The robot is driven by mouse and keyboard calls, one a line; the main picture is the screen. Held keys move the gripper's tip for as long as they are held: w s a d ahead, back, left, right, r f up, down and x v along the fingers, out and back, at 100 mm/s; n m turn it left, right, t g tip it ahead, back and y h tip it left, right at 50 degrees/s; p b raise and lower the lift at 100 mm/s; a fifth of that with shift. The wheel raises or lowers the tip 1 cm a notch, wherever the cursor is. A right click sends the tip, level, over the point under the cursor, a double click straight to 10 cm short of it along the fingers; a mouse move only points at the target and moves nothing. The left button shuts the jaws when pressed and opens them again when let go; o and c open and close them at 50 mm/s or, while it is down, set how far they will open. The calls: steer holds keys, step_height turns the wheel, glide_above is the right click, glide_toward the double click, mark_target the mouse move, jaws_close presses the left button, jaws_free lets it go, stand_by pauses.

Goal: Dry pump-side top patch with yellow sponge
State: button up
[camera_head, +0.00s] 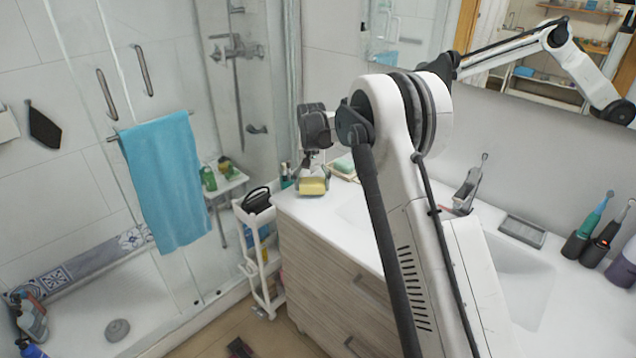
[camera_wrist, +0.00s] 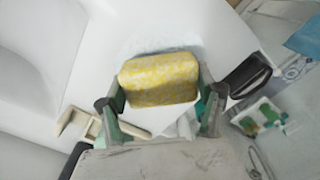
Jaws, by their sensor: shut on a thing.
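A yellow sponge (camera_head: 313,187) is at the far left end of the white countertop (camera_head: 325,215). It also shows in the wrist view (camera_wrist: 158,80), where it lies between the two fingers. My gripper (camera_head: 312,180) is shut on the sponge and points down at the counter; in the wrist view its fingertips (camera_wrist: 160,98) are at the sponge's left and right sides. The sponge is at or just above the surface; I cannot tell whether it touches. A faint bluish, mottled area (camera_wrist: 165,46) shows on the white surface beside the sponge. Small bottles (camera_head: 285,177) stand just left of the gripper.
A soap dish with a green bar (camera_head: 345,165) is right behind the gripper. A white cart (camera_head: 258,250) with a black item (camera_head: 257,200) on top stands left of the counter. A blue towel (camera_head: 165,180) hangs farther left.

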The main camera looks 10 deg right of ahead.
mark_target(303, 200)
steer(key=shift+s+a+b, duration=0.25)
steer(key=shift+s+a, duration=0.4)
steer(key=shift+a, duration=0.25)
steer(key=shift+s+a+b, duration=0.2)
steer(key=shift+s+a, duration=0.45)
steer(key=shift+a, duration=0.25)
steer(key=shift+f+b, duration=0.7)
steer(key=shift+f, duration=0.2)
steer(key=shift+w+d, duration=0.1)
steer(key=shift+w+d+r, duration=0.1)
steer(key=shift+w+d, duration=0.5)
steer(key=shift+d, duration=0.3)
steer(key=shift+w+d+r, duration=0.1)
steer(key=shift+w+d, duration=0.5)
steer(key=shift+d, duration=0.3)
